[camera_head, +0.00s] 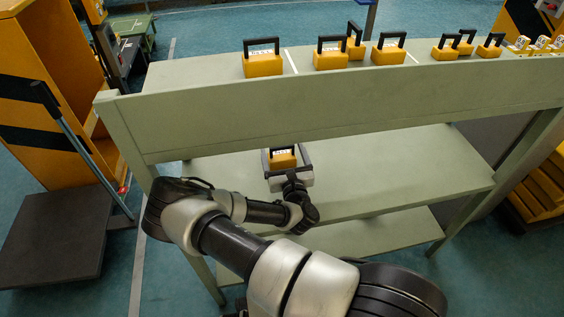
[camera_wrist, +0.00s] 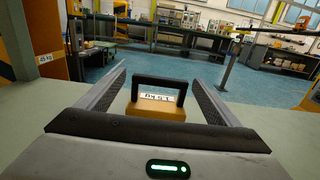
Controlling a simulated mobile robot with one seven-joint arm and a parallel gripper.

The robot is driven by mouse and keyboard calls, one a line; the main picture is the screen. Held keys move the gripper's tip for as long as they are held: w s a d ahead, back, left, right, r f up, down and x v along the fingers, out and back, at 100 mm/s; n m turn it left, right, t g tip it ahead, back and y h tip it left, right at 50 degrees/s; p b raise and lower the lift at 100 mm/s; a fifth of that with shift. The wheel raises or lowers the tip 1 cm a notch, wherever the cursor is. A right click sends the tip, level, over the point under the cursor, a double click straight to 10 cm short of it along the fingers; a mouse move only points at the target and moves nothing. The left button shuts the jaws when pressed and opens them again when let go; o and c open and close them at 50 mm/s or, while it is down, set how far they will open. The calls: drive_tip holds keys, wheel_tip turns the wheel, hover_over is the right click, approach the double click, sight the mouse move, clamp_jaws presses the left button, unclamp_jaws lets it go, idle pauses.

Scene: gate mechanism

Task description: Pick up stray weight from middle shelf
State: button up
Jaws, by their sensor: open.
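The stray weight (camera_head: 283,159) is a yellow block with a black handle on the green middle shelf (camera_head: 420,165). In the wrist view the weight (camera_wrist: 158,112) stands upright with its black handle on top and a white label that seems to read 1.5 kg. My gripper (camera_head: 285,150) reaches over the middle shelf, its fingers on either side of the weight. In the wrist view my gripper (camera_wrist: 165,85) is open, with a gap visible between each finger and the weight. The lower part of the weight is hidden behind the gripper's body.
The top shelf (camera_head: 200,75) overhangs the middle shelf and carries several yellow weights (camera_head: 263,60). A lower shelf (camera_head: 375,232) lies beneath. The middle shelf is bare to the right of my gripper. A dark platform cart (camera_head: 60,240) stands at the left.

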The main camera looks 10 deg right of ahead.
drive_tip(key=shift+w, duration=0.4)
drive_tip(key=c, duration=1.9)
drive_tip(key=shift+r, duration=0.25)
drive_tip(key=shift+c, duration=1.4)
